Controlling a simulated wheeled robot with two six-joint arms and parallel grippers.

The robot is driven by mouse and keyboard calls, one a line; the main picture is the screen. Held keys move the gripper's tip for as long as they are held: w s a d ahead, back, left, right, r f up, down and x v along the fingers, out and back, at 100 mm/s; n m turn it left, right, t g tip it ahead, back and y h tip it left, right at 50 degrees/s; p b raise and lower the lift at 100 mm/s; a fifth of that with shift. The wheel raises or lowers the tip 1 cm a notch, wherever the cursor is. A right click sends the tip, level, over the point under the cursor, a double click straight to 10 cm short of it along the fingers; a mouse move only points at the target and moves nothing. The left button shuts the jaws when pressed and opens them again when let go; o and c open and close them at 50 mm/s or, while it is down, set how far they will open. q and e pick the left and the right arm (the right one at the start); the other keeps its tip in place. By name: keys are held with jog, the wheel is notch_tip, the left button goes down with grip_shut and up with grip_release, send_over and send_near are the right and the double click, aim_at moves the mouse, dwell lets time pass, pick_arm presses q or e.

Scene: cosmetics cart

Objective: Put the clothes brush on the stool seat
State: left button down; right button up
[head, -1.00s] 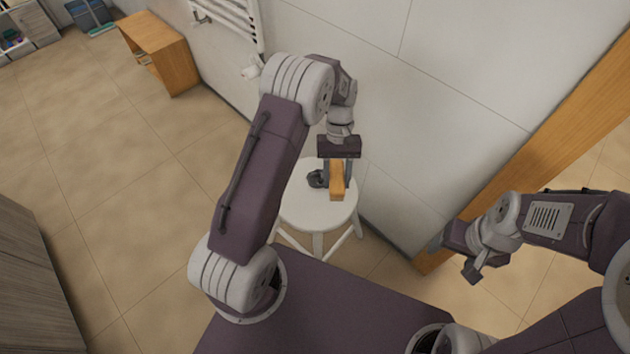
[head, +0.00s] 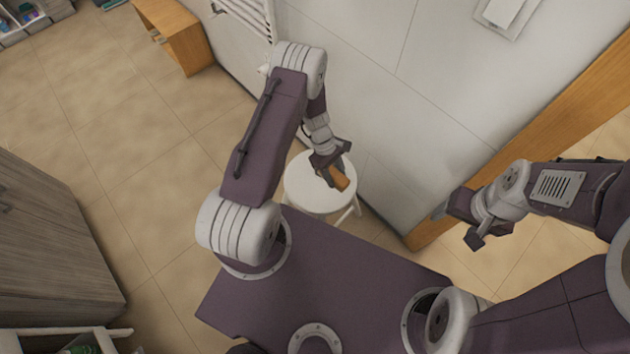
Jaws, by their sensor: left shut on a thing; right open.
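The clothes brush (head: 340,180) shows as a small orange-brown wooden block. My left gripper (head: 331,172) is shut on it, over the right part of the stool seat. The round white stool seat (head: 305,190) stands against the wall, with some of its legs showing below. I cannot tell whether the brush touches the seat or hangs above it. The gripper hides part of the brush. My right gripper (head: 462,222) is open and empty, far to the right of the stool.
A tiled wall (head: 400,110) rises right behind the stool. A wooden post or door frame (head: 520,150) runs along the right. A grey wooden cabinet (head: 50,240) stands at the left, and a small wooden bench (head: 180,40) at the back. The floor between is clear.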

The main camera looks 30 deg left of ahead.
pick_arm(q)
jog(key=s+a+f, duration=0.1)
jog(key=a+f, duration=0.1)
jog(key=s+a+f, duration=0.1)
jog(key=a, duration=0.2)
jog(key=s+a+f, duration=0.2)
jog(key=a, duration=0.1)
jog(key=shift+a+f+b, duration=0.25)
jog(key=shift+f+b, duration=0.05)
jog(key=shift+b, duration=0.05)
notch_tip(320, 180, down, 4)
jog(key=shift+s+r+b, duration=0.1)
jog(key=shift+r+b, duration=0.05)
jog(key=shift+b, duration=0.35)
jog(key=shift+f, duration=0.2)
jog(key=shift+f, duration=0.15)
jog(key=c, duration=0.8)
grip_release()
jog(key=shift+c, duration=0.2)
